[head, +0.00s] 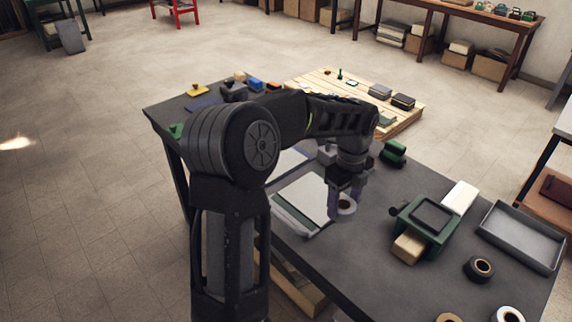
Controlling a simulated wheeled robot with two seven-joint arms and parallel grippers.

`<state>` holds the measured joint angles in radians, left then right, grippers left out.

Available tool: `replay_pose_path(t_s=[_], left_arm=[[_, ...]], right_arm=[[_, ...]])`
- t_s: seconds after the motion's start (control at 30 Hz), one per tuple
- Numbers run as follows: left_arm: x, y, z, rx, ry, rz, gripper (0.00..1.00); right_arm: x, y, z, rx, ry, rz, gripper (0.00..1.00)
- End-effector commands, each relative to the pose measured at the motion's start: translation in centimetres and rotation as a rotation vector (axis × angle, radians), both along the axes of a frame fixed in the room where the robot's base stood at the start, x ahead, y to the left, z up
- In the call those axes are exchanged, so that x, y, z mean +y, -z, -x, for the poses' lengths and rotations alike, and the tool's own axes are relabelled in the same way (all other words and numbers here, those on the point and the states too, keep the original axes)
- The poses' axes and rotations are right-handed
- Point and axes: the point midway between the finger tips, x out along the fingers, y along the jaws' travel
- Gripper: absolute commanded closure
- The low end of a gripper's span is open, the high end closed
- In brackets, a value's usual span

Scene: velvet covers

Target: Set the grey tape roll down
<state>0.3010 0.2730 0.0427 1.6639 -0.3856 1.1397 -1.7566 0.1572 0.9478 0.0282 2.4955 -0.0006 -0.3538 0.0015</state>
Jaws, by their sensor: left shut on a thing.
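My left gripper (344,204) reaches down over the dark table from my arm. It is shut on the grey tape roll (347,207), a pale ring partly hidden by the fingers. The roll is beside the right edge of a stack of pale sheets (300,198). I cannot tell whether the roll touches the table. My right gripper is not in view.
A green device (432,220) with a wooden block (408,247) stands right of the gripper. A grey tray (520,238) lies at the far right. A dark roll (479,268), a tan roll (448,318) and a white roll (508,314) lie nearer. Bare tabletop (365,250) shows below the gripper.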

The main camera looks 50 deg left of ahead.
Motion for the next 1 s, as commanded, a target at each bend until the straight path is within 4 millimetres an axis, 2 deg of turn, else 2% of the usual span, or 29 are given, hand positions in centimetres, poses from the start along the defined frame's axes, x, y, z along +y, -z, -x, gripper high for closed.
replay_pose_path(t_s=[0.33,0.6,0.7,1.0], left_arm=[[0.0,0.6,0.0,0.002,0.0,0.001,0.8],[0.0,5.1,0.1,0.005,0.001,0.001,0.8],[0.0,6.1,0.0,0.002,0.0,0.0,0.8],[0.0,6.3,0.0,0.001,-0.001,0.0,0.8]], right_arm=[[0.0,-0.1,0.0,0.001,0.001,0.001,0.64],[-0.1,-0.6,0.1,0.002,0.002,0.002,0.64],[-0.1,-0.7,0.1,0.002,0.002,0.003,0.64],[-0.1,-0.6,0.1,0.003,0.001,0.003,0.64]])
